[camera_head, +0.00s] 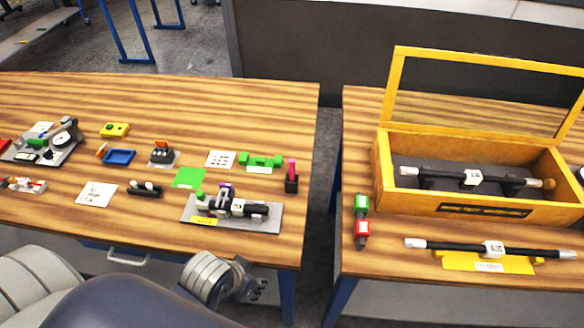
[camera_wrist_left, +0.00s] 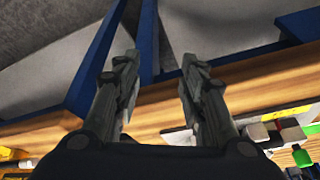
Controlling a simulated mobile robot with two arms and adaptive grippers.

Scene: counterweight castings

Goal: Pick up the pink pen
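The pink pen (camera_head: 291,168) stands upright in a small black holder (camera_head: 291,184) near the right end of the left table. Its lower part is hidden inside the holder. My left gripper (camera_head: 258,289) is at the front edge of this table in the head view, below and to the left of the pen and apart from it. In the left wrist view its two fingers (camera_wrist_left: 157,66) are spread with nothing between them. I cannot make out the pen in the wrist view. My right gripper is not in view.
A grey fixture plate (camera_head: 268,220) with a shaft lies between my left gripper and the pen. Green blocks (camera_head: 261,160) sit left of the pen. A gap separates this table from the right table, which carries an open yellow box (camera_head: 384,185) and red and green pieces (camera_head: 362,228).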

